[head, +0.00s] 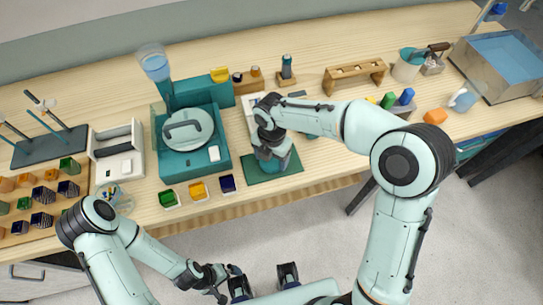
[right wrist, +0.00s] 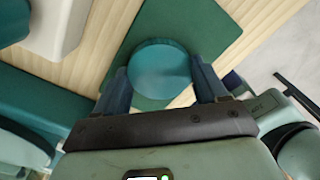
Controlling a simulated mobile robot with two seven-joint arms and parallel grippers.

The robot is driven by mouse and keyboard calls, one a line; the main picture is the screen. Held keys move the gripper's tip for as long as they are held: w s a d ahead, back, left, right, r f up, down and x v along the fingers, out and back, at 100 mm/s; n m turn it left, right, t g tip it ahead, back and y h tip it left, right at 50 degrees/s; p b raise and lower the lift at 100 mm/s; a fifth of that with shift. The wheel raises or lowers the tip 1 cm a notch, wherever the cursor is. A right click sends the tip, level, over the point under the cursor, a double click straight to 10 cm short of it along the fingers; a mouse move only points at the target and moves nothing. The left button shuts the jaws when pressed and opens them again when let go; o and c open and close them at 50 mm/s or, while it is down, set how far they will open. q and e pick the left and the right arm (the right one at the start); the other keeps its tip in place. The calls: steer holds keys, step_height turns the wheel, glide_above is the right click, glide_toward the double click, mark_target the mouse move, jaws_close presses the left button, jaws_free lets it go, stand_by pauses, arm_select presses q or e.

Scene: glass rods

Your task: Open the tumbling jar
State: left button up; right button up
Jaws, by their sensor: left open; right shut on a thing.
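The tumbling jar (right wrist: 160,68) shows from above in the right wrist view as a round teal top over a dark green mat (right wrist: 205,28). My right gripper (right wrist: 160,84) is shut on it, with one blue finger on each side. In the head view my right gripper (head: 270,160) is over the mat (head: 287,170) and hides most of the jar. The top looks seated; I cannot tell whether lid and body are separate. My left gripper (head: 263,280) is open and empty at the bottom of the head view, in front of the table and well away from the jar.
A teal machine with a round lid (head: 187,130) stands left of the mat. Small coloured trays (head: 198,190) lie along the front edge. Bare wood (head: 325,165) lies right of the mat.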

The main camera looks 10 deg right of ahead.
mark_target(272, 160)
steer(key=shift+f, duration=0.15)
arm_select(q)
steer(key=shift+f, duration=0.1)
arm_select(e)
steer(key=o, duration=1.2)
steer(key=shift+c, duration=0.2)
arm_select(q)
steer(key=shift+w+r+p, duration=0.3)
steer(key=shift+r+p, duration=0.15)
steer(key=shift+r, duration=0.1)
steer(key=shift+w+r+p, duration=0.25)
steer(key=shift+r+p, duration=0.15)
steer(key=shift+r, duration=0.15)
arm_select(e)
step_height(272, 160, up, 12)
steer(key=shift+r, duration=0.2)
arm_select(q)
steer(key=shift+s, duration=0.1)
